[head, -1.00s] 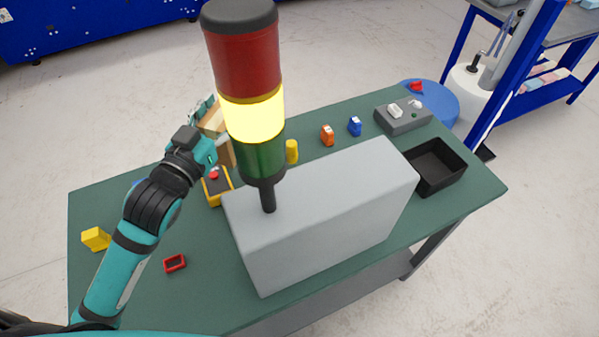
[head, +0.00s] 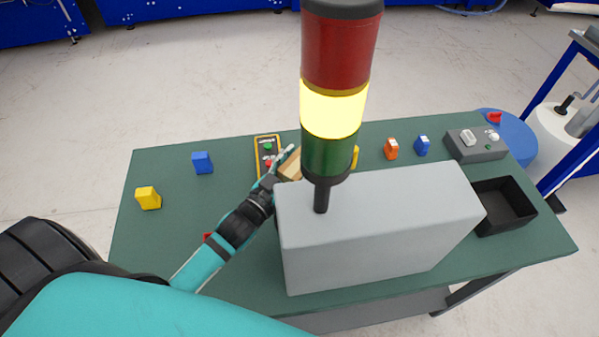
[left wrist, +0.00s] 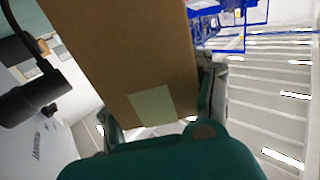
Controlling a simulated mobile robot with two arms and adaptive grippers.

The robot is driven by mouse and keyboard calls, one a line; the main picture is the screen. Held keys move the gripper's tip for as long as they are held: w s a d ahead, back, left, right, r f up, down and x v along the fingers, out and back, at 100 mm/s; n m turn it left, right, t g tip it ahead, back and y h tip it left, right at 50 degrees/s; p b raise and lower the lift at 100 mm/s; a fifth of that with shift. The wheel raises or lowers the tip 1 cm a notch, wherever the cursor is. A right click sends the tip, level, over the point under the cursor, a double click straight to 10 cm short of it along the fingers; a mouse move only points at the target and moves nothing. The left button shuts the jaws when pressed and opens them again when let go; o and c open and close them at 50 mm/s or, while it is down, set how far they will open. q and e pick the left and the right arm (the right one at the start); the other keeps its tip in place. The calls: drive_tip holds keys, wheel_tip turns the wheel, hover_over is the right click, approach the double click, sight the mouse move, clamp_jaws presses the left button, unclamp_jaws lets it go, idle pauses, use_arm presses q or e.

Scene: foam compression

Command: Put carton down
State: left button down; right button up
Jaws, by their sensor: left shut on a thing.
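The carton (head: 291,170) is a tan box at the left end of the grey machine housing, partly hidden behind the housing and the signal tower. My left gripper (head: 284,160) is shut on it. In the left wrist view the carton (left wrist: 135,50) fills the middle, with a pale label on its face and my gripper's fingers (left wrist: 160,105) on both sides. I cannot tell whether the carton touches the table. My right gripper is not in view.
The grey housing (head: 380,235) with its signal tower (head: 335,110) stands on the green table (head: 150,230). A black tray (head: 505,205) sits right. The table's left part is mostly clear.

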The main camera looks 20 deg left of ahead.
use_arm(q)
wheel_tip(320, 180, down, 4)
drive_tip(key=shift+r, duration=0.1)
drive_tip(key=shift+f, duration=0.3)
drive_tip(key=shift+s+f, duration=0.25)
drive_tip(key=shift+f, duration=0.25)
drive_tip(key=c, duration=0.8)
unclamp_jaws()
drive_tip(key=shift+f, duration=0.15)
drive_tip(key=shift+c, duration=0.2)
drive_tip(key=o, duration=0.4)
drive_tip(key=shift+d+f, duration=0.1)
drive_tip(key=shift+w+r, duration=0.1)
drive_tip(key=shift+r, duration=0.15)
